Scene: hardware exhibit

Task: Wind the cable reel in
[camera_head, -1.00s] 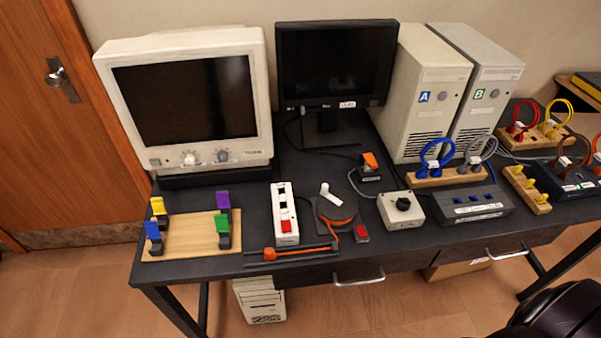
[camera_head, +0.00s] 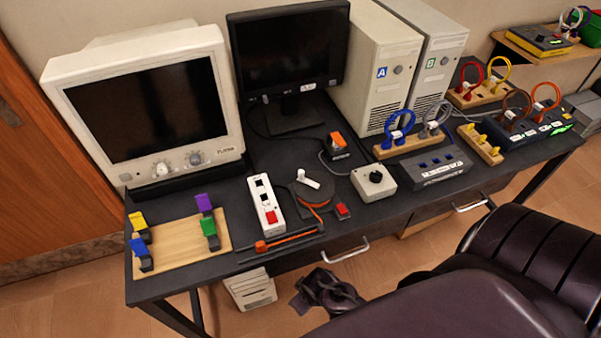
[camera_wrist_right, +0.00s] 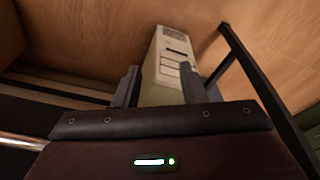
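The cable reel (camera_head: 305,193) is a dark disc with a white crank handle (camera_head: 308,179) on top, lying on the desk near its front edge. Orange cable (camera_head: 318,203) shows around its rim. An orange-ended cable (camera_head: 262,246) lies along a dark strip at the front edge, left of the reel. My right gripper (camera_wrist_right: 160,70) shows in the right wrist view with its fingers apart, nothing held, facing a computer tower under the desk. It is below the desk, away from the reel. My left gripper is not in view.
A white power strip (camera_head: 267,205) stands left of the reel, a small red-button piece (camera_head: 343,211) and a grey knob box (camera_head: 373,182) to its right. A wooden board with coloured clips (camera_head: 183,243) is further left. The beige tower (camera_head: 251,289) stands on the floor below.

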